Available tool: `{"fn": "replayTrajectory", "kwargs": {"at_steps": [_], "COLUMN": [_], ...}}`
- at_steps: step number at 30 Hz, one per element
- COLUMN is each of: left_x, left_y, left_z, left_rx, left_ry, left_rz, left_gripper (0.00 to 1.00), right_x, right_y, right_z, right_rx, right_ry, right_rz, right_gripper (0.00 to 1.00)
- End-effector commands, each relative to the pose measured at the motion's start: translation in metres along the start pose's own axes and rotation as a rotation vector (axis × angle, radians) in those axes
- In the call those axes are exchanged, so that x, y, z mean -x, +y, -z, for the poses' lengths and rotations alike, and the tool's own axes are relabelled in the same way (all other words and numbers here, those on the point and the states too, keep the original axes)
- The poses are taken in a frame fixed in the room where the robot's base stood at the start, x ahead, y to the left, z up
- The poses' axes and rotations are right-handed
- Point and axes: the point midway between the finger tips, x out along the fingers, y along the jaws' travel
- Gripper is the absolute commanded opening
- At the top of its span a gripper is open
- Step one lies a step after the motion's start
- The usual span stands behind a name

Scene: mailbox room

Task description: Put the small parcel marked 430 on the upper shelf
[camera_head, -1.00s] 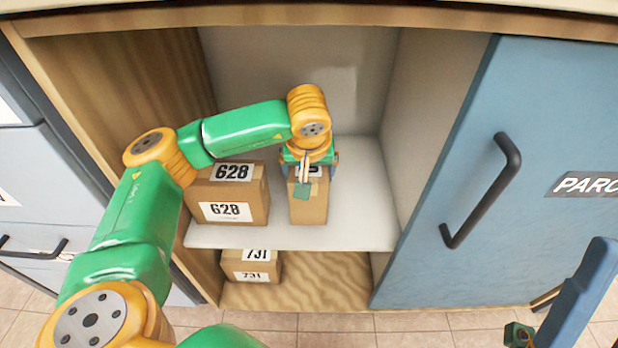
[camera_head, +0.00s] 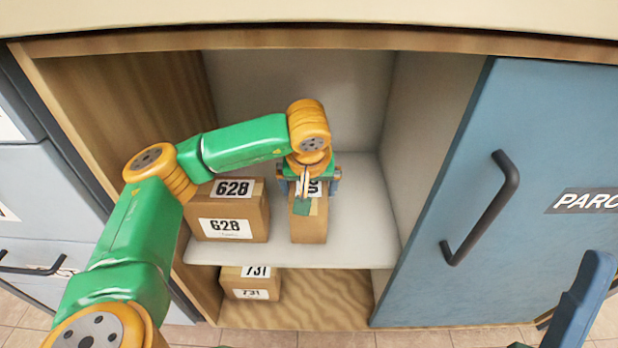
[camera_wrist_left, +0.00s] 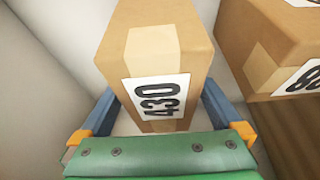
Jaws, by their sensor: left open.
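The small parcel marked 430 (camera_wrist_left: 158,45) stands upright on the white upper shelf (camera_head: 350,240), right of the parcel marked 628. In the head view the parcel (camera_head: 309,222) is partly hidden by my left gripper (camera_head: 309,188), which is above it. In the left wrist view my left gripper (camera_wrist_left: 160,118) is open, with a blue finger on each side of the parcel and a gap visible beside it.
The parcel marked 628 (camera_head: 228,222) is on the upper shelf to the left. A parcel marked 731 (camera_head: 250,283) is on the wooden lower level. The blue door (camera_head: 540,130) with a black handle stands at the right. The shelf right of parcel 430 is clear.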

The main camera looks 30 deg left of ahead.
Motion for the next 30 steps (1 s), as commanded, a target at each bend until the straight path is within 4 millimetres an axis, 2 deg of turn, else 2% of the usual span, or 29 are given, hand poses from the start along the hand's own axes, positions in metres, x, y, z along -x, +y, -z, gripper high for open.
{"fn": "replayTrajectory", "kwargs": {"at_steps": [1, 8, 12, 18, 24, 30], "left_x": [0.010, 0.026, 0.036, 0.049, 0.054, 0.054], "left_y": [0.000, 0.000, 0.000, 0.000, 0.000, 0.000], "left_z": [0.002, 0.001, 0.001, 0.001, 0.001, 0.000], "left_rx": [-0.001, 0.000, -0.001, 0.000, 0.000, 0.000], "left_ry": [0.001, 0.001, 0.001, 0.001, 0.000, 0.000], "left_rz": [-0.001, -0.001, -0.001, -0.001, 0.000, 0.000], "left_gripper": [1.00, 1.00, 1.00, 1.00, 1.00, 1.00], "right_x": [-0.004, 0.005, 0.017, 0.040, 0.053, 0.055], "right_y": [0.001, 0.007, 0.011, 0.015, 0.017, 0.017], "right_z": [-0.008, -0.060, -0.089, -0.121, -0.134, -0.136], "right_rx": [0.002, 0.007, 0.009, 0.009, 0.009, 0.009], "right_ry": [-0.056, -0.329, -0.495, -0.697, -0.792, -0.803], "right_rz": [-0.002, -0.017, -0.026, -0.038, -0.043, -0.044], "right_gripper": [0.50, 0.50, 0.50, 0.50, 0.50, 0.50]}}
